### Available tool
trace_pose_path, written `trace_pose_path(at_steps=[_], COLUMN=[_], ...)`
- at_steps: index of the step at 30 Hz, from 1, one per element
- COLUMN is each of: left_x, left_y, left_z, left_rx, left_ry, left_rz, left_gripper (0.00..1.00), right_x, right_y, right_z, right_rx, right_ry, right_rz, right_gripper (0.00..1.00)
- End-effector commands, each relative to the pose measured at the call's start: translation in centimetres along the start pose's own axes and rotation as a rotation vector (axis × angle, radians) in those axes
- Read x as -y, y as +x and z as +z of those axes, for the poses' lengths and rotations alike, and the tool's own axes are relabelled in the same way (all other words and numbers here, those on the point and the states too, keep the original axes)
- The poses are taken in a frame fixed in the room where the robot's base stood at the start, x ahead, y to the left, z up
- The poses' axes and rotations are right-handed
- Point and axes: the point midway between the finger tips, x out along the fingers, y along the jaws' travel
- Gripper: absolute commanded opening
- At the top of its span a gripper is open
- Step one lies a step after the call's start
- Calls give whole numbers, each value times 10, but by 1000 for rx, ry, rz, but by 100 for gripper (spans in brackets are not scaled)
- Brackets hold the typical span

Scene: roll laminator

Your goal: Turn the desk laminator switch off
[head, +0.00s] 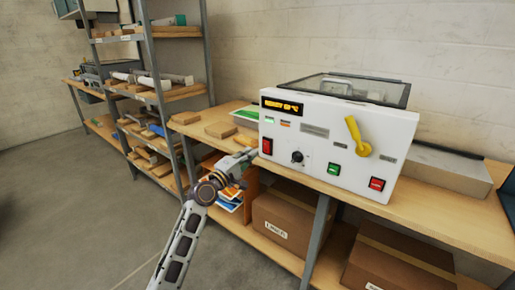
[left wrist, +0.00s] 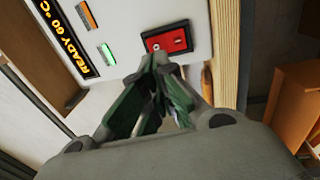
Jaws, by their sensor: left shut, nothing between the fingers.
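The white desk laminator (head: 330,130) stands on the wooden bench, its display (head: 284,106) lit and reading READY with a temperature. Its red rocker switch (head: 267,146) is at the lower left of the front panel; it also shows in the left wrist view (left wrist: 168,41) with a white mark on it. My left gripper (head: 250,154) is shut and empty, its tips just left of the switch in the head view. In the left wrist view its fingertips (left wrist: 162,64) are at the switch's lower edge; I cannot tell whether they touch. My right gripper is not in view.
The panel also has a black knob (head: 297,157), a green button (head: 333,169), another red button (head: 377,184) and a yellow lever (head: 357,136). Cardboard boxes (head: 290,220) sit on the shelf below. Shelving (head: 180,95) stands at left; floor at lower left is clear.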

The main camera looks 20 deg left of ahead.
Motion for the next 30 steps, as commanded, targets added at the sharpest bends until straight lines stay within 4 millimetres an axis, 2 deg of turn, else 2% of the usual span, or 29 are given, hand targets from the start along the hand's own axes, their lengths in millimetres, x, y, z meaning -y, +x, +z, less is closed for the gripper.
trace_pose_path(at_steps=[8,16,30], left_x=[0,0,0], left_y=[23,42,50], left_z=[0,0,0], left_rx=[0,0,-1], left_ry=[0,0,0], left_rz=[1,0,-1], left_gripper=[0,0,0], right_x=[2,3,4], right_y=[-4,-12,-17], right_z=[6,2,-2], right_rx=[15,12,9], right_ry=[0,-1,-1], right_rz=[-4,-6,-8], right_gripper=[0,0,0])
